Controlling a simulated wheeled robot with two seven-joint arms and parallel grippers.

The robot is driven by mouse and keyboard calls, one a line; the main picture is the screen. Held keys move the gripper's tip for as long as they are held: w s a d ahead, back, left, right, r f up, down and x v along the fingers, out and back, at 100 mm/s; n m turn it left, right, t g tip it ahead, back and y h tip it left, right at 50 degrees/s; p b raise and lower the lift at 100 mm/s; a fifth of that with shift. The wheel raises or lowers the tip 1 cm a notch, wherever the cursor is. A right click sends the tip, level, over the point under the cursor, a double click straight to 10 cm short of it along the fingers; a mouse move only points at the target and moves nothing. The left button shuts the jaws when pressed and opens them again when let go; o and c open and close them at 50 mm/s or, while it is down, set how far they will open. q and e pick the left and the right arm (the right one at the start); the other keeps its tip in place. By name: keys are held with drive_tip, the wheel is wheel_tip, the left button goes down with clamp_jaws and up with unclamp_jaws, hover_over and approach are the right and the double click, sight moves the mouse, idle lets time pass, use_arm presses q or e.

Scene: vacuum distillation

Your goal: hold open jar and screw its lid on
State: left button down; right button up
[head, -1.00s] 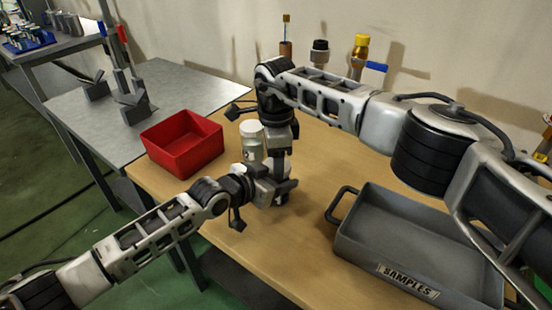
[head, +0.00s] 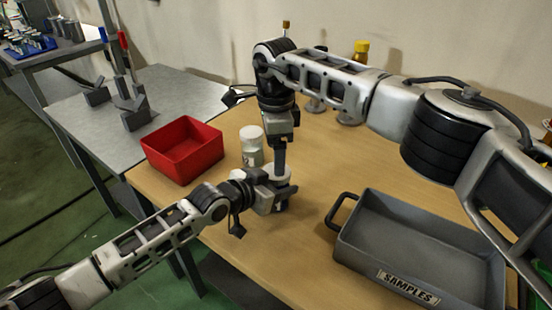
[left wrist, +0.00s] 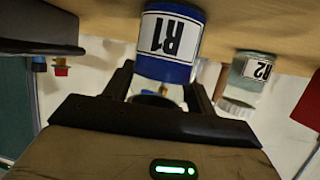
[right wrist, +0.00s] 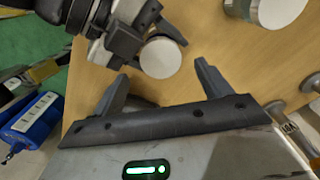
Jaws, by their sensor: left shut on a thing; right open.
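The jar marked R1 (left wrist: 168,40), with a blue band, stands on the wooden table. My left gripper (head: 272,194) is shut on it from the side; its fingers flank the jar in the left wrist view (left wrist: 158,84). A round white lid (right wrist: 161,57) sits on top of the held jar and shows in the head view (head: 278,172). I cannot tell how tightly it sits. My right gripper (head: 280,152) points down just above the lid. Its fingers are spread and empty in the right wrist view (right wrist: 163,82), apart from the lid.
A second jar marked R2 (head: 251,147), with a white lid, stands close behind. A red bin (head: 183,150) is to the left, and a grey SAMPLES tray (head: 420,250) to the right. Yellow-capped (head: 361,50) and other items stand at the back. Table between is clear.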

drive_tip(key=shift+r, duration=0.1)
drive_tip(key=n, duration=0.3)
drive_tip(key=shift+r, duration=0.4)
drive_tip(key=n, duration=0.2)
drive_tip(key=r+n, duration=0.1)
drive_tip(key=n, duration=0.1)
drive_tip(key=shift+d+r, duration=0.1)
drive_tip(key=n, duration=0.2)
drive_tip(key=r+n, duration=0.1)
drive_tip(key=n, duration=0.3)
drive_tip(key=shift+r+n, duration=0.3)
drive_tip(key=shift+f, duration=4.05)
